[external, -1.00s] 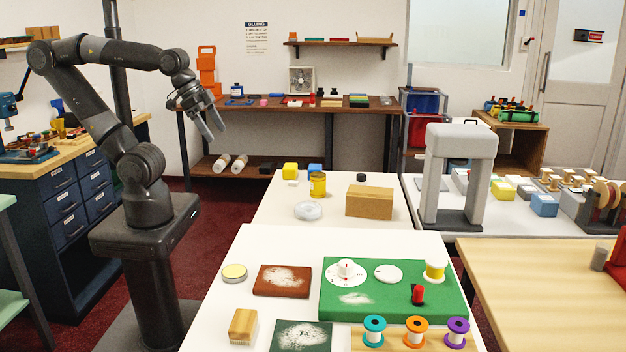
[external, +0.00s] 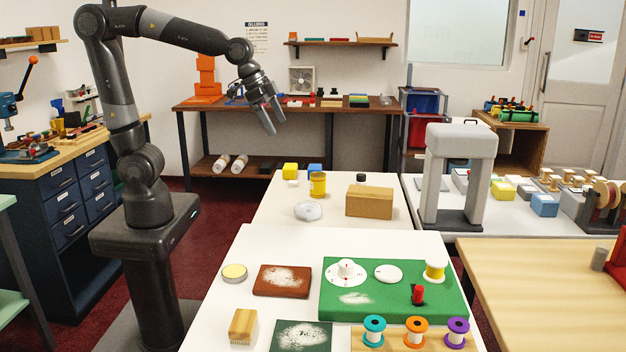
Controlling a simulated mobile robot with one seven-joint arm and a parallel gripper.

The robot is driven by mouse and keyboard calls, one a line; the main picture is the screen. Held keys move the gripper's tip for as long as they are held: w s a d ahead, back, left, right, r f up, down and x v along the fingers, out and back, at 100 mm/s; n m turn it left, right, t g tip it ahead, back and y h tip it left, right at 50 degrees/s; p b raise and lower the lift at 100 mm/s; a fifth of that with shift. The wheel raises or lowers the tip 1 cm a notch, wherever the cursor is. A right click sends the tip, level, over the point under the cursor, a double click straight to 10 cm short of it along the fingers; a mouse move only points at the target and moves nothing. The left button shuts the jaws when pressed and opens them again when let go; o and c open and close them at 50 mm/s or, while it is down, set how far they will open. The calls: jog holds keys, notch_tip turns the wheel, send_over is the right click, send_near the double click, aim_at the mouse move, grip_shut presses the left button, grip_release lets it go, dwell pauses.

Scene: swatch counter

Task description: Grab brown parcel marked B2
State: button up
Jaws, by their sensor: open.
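A plain brown box (external: 369,202) sits on the far part of the white counter. No B2 mark can be read on any thing in this view. My gripper (external: 270,124) is open and empty, with its fingers pointing down. In the picture it is up and to the left of the brown box, in the air and apart from everything on the counter.
A grey arch (external: 459,175) stands to the right. A green board (external: 385,291) lies on the nearer counter.

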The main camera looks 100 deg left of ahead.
jog(key=w+a+f, duration=0.2)
jog(key=w+f, duration=0.1)
jog(key=w, duration=0.4)
jog(key=w+a+f, duration=0.3)
jog(key=w, duration=0.4)
send_near(370, 191)
jog(key=shift+m+g+h, duration=0.3)
jog(key=shift+m+h, duration=0.1)
jog(key=x, duration=0.3)
jog(key=w+x, duration=0.1)
jog(key=x, duration=0.1)
jog(key=shift+w+d+f, duration=0.1)
jog(key=shift+w+d, duration=0.05)
jog(key=shift+w, duration=0.05)
jog(key=x, duration=0.2)
jog(key=s+x, duration=0.1)
jog(key=x, duration=0.1)
jog(key=shift+w+a+f, duration=0.15)
jog(key=shift+a+f, duration=0.1)
jog(key=shift+f, duration=0.2)
jog(key=shift+w+f, duration=0.2)
jog(key=shift+f, duration=0.1)
jog(key=shift+c, duration=0.4)
jog(key=c, duration=1.1)
jog(key=shift+r, duration=0.1)
